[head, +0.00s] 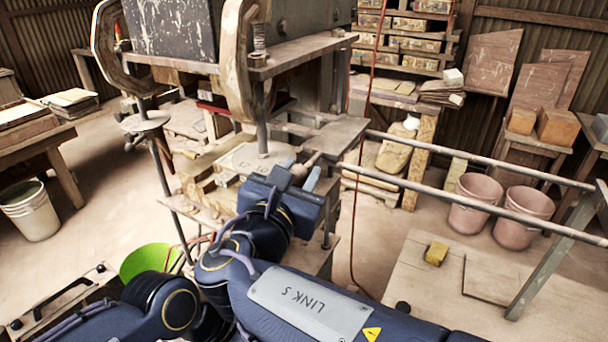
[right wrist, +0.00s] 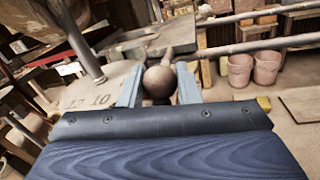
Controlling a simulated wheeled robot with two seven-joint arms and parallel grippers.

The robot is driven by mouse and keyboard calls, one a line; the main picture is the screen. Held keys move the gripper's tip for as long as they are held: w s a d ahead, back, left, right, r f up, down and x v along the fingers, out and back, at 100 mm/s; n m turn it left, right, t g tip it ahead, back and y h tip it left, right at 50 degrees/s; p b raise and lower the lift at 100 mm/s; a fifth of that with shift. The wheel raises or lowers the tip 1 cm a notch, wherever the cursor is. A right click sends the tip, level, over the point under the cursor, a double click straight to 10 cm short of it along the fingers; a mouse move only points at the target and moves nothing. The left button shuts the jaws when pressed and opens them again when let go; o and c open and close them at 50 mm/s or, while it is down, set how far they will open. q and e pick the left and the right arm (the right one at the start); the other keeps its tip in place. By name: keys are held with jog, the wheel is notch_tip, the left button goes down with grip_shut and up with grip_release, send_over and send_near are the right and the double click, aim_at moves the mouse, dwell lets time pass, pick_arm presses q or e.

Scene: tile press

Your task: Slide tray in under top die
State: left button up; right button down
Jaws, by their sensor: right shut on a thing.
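A pale flat plate marked with numbers, which looks like the tray (head: 243,158), lies in the press below its upper plate (head: 290,53); its numbered surface fills the left of the right wrist view (right wrist: 92,93). A round brown ball knob (right wrist: 160,81) sits at the near right side of that plate. My right gripper (head: 301,178) is at the knob, with its two blue-grey fingers (right wrist: 159,90) on either side, shut on it. The top die cannot be told apart clearly under the upper plate. My left gripper is not in view.
A vertical post (head: 262,130) stands close to the plate. Two long rails (head: 470,205) run right from the press to a leg frame. A table (head: 420,275) with a yellow block (head: 436,253) stands at lower right.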

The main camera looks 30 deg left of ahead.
jog(key=shift+a, duration=0.4)
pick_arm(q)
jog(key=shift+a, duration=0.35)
pick_arm(e)
jog(key=shift+a, duration=0.15)
jog(key=shift+s+r, duration=0.1)
jog(key=c, duration=1.3)
grip_release()
jog(key=shift+a, duration=0.1)
jog(key=shift+o, duration=1)
jog(key=shift+a, duration=0.15)
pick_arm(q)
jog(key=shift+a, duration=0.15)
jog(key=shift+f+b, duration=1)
pick_arm(e)
jog(key=s+d, duration=0.1)
jog(key=s, duration=0.6)
jog(key=shift+s+d, duration=0.25)
jog(key=shift+s, duration=0.05)
